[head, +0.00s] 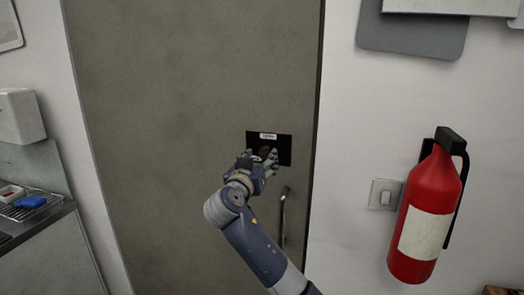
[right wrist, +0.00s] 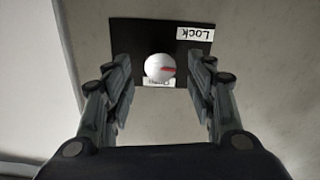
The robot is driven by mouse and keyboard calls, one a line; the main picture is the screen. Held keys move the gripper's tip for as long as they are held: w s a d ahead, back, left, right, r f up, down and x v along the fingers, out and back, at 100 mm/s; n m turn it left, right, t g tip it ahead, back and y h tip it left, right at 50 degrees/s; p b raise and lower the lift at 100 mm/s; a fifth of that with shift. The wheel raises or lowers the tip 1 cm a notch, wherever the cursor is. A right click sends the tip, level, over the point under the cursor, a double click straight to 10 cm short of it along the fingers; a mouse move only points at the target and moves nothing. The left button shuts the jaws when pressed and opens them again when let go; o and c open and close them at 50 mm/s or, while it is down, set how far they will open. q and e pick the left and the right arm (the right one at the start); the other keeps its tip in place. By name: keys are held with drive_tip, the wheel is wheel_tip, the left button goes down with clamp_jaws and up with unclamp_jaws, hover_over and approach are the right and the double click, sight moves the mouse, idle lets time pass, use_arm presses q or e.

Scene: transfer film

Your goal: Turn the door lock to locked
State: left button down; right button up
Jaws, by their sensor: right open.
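The door lock is a black plate (head: 284,143) on the grey-brown door (head: 180,110). In the right wrist view the plate (right wrist: 130,34) carries a round white knob (right wrist: 158,66) with a red mark pointing right in that picture. An upside-down label "LOCK" (right wrist: 194,33) is at the plate's upper right there. Another label (right wrist: 158,83) lies just below the knob, partly covered by it. My right gripper (head: 265,159) is in front of the plate, open, with its fingers on either side of the knob and apart from it. My left gripper is not in view.
A door handle (head: 283,215) is below the plate. A red fire extinguisher (head: 430,210) and a light switch (head: 385,195) are on the wall to the right. A counter with a wire rack (head: 35,207) is at the left.

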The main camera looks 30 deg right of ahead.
sight(264, 154)
drive_tip(key=shift+p+x, duration=0.45)
drive_tip(key=shift+x, duration=1.45)
drive_tip(key=shift+c, duration=0.6)
drive_tip(key=c, duration=1)
